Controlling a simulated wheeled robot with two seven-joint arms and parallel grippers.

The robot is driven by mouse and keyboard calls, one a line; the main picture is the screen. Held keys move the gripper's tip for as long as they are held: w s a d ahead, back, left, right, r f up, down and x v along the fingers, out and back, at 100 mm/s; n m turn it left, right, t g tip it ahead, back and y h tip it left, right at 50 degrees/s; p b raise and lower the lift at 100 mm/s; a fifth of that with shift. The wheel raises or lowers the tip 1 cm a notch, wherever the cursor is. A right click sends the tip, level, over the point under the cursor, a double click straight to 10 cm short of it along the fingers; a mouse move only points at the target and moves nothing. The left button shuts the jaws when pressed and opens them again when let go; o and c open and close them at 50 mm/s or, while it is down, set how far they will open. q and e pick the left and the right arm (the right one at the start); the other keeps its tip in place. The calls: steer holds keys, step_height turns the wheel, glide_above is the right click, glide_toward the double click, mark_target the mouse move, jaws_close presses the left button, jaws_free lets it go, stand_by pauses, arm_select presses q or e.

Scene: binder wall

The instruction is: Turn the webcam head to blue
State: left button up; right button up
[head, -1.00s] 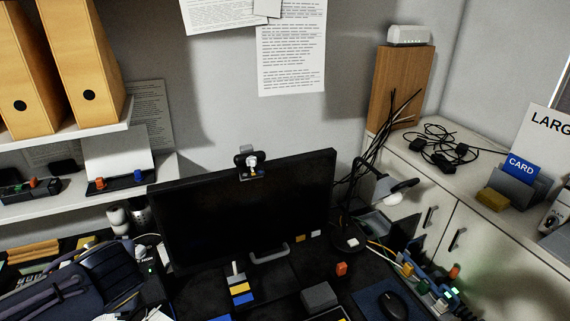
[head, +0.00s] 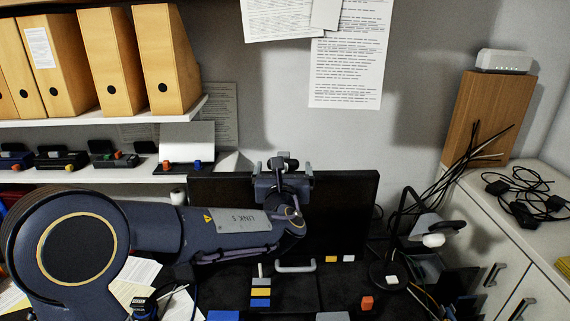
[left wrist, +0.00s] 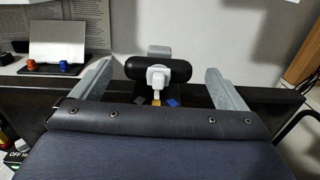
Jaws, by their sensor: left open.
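The webcam (left wrist: 130,68) sits on the top edge of the monitor (head: 345,215). In the left wrist view it has a black bar-shaped head with a white knob (left wrist: 159,77) at its middle. Below the knob are a yellow patch (left wrist: 156,101) and a blue patch (left wrist: 172,102); the knob points down, close to the yellow one. My left gripper (left wrist: 158,70) is open, with one finger on each side of the webcam and gaps between. In the head view my left gripper (head: 283,168) covers much of the webcam. My right gripper is not in view.
A shelf (head: 100,122) with tan binders (head: 168,60) is at the left. Papers (head: 345,60) hang on the wall behind. A desk lamp (head: 433,240) stands right of the monitor. A block with grey, yellow and blue stripes (head: 261,292) lies in front.

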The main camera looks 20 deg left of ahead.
arm_select(q)
steer(key=shift+x, duration=1)
steer(key=shift+c, duration=0.4)
steer(key=c, duration=0.9)
